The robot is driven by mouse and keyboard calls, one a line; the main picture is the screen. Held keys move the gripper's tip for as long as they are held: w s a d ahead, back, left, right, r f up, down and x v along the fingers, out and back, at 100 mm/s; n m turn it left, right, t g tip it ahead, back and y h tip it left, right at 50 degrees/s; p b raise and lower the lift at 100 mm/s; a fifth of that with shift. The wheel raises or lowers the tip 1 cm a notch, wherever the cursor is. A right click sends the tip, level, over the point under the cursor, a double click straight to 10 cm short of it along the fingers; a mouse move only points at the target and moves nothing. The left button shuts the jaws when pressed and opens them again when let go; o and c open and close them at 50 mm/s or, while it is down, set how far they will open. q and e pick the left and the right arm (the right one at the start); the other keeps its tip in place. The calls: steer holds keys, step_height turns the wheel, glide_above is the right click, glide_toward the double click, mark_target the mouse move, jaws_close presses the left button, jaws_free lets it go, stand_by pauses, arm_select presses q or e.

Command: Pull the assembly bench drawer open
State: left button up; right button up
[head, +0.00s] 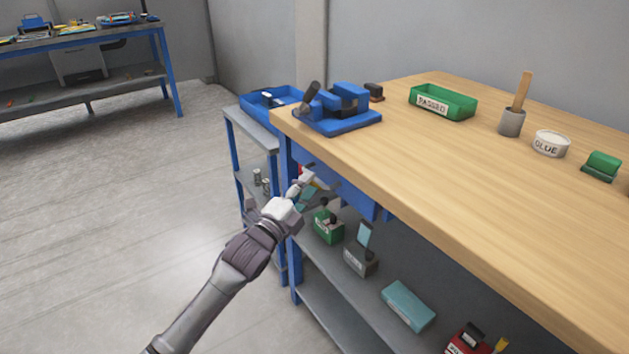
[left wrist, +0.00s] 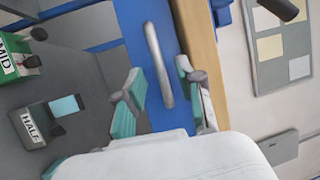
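The assembly bench (head: 440,150) has a thick wooden top. Its blue drawer (head: 357,198) sits right under the top near the left end and looks shut. The blue drawer front (left wrist: 137,40) also shows in the left wrist view, with a pale grey bar handle (left wrist: 158,65) on it. My left gripper (head: 318,184) is at the drawer front. In the left wrist view my left gripper (left wrist: 158,80) is open, with one teal-padded finger on each side of the handle. Contact with the handle cannot be told. My right gripper is not in view.
The shelf below holds a green box (head: 327,226), a grey box (head: 360,260) and a teal box (head: 408,306). On top stand a blue fixture (head: 340,118) and a green tray (head: 443,103). A grey side rack (head: 250,130) adjoins the left end. The floor at left is clear.

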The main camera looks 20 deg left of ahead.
arm_select(q)
steer(key=shift+x, duration=1.7)
jaws_close()
